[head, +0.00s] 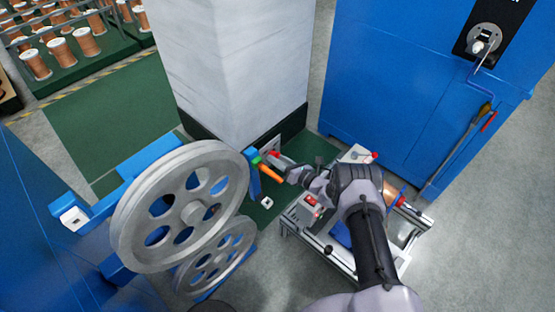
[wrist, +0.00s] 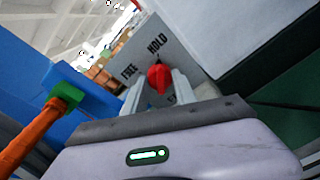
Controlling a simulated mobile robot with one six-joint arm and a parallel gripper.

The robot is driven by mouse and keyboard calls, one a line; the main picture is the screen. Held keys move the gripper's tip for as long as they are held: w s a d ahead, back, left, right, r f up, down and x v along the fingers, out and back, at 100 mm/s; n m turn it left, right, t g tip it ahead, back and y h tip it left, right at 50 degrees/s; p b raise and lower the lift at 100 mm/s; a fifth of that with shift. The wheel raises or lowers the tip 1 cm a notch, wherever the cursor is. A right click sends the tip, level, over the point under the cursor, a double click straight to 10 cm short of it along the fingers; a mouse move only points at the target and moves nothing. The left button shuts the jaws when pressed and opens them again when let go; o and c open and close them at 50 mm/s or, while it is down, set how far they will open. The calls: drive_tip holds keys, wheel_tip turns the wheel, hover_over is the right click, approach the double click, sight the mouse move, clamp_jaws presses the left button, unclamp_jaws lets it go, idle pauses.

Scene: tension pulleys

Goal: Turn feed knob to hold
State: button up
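The red feed knob (wrist: 158,77) sits on a grey plate (wrist: 186,62) marked FREE on the left and HOLD at the top. A third label at the lower right is partly hidden by my finger. In the head view the knob (head: 274,154) shows low on the pale column. My gripper (wrist: 158,84) is open around the knob, one finger on each side. A small gap shows on the left; contact on the right is unclear. In the head view my gripper (head: 283,168) reaches the plate from the right. I cannot tell exactly where the knob points.
An orange handle (head: 270,173) on a green block (wrist: 68,95) stands close left of my gripper. Large grey pulleys (head: 185,208) are on the left. A wheeled cart (head: 305,212) stands under my arm. A blue cabinet (head: 400,90) is at the right. The floor at far right is clear.

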drive_tip(key=o, duration=0.4)
drive_tip(key=shift+o, duration=0.2)
drive_tip(key=p+v, duration=0.6)
drive_tip(key=v, duration=1.1)
drive_tip(key=shift+s+d, duration=0.15)
drive_tip(key=shift+d, duration=0.05)
